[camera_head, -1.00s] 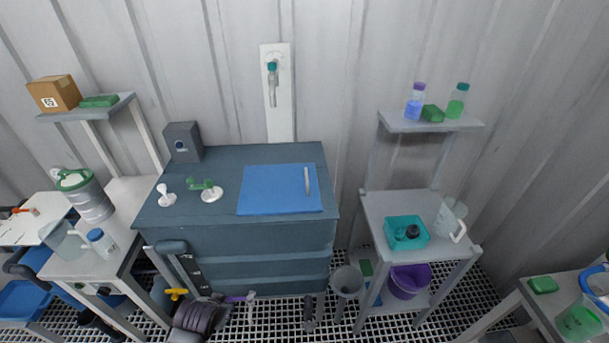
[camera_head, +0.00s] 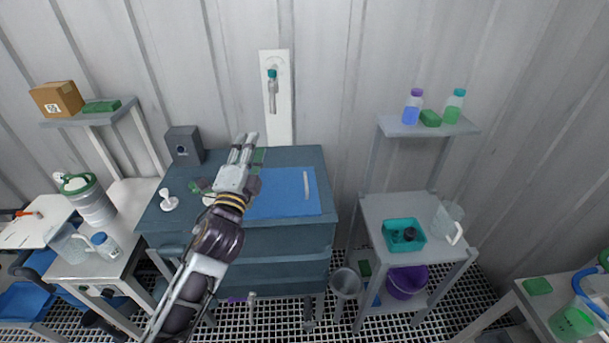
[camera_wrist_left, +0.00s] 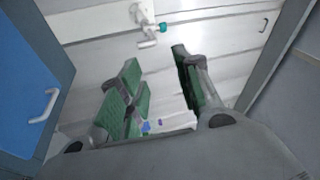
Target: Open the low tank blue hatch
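The blue hatch (camera_head: 285,200) lies flat and shut on top of the low dark blue-grey tank (camera_head: 318,158). Its white bar handle (camera_head: 306,185) is near its right side. In the left wrist view the hatch (camera_wrist_left: 25,75) is at the left edge, with its handle (camera_wrist_left: 44,106) beside the left finger in the picture. My left gripper (camera_head: 246,138) is over the tank at the hatch's left side, pointing toward the back wall, clear of the handle. Its green-padded fingers (camera_wrist_left: 160,72) are apart with nothing between them. My left arm hides part of the hatch's left edge. My right gripper is out of view.
A wall tap (camera_head: 272,90) is behind the tank. A grey box (camera_head: 184,146), a white knob (camera_head: 168,201) and a partly hidden green-handled fitting (camera_head: 199,185) stand on the tank's left. A side table with a teal tray (camera_head: 420,246) stands to the right.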

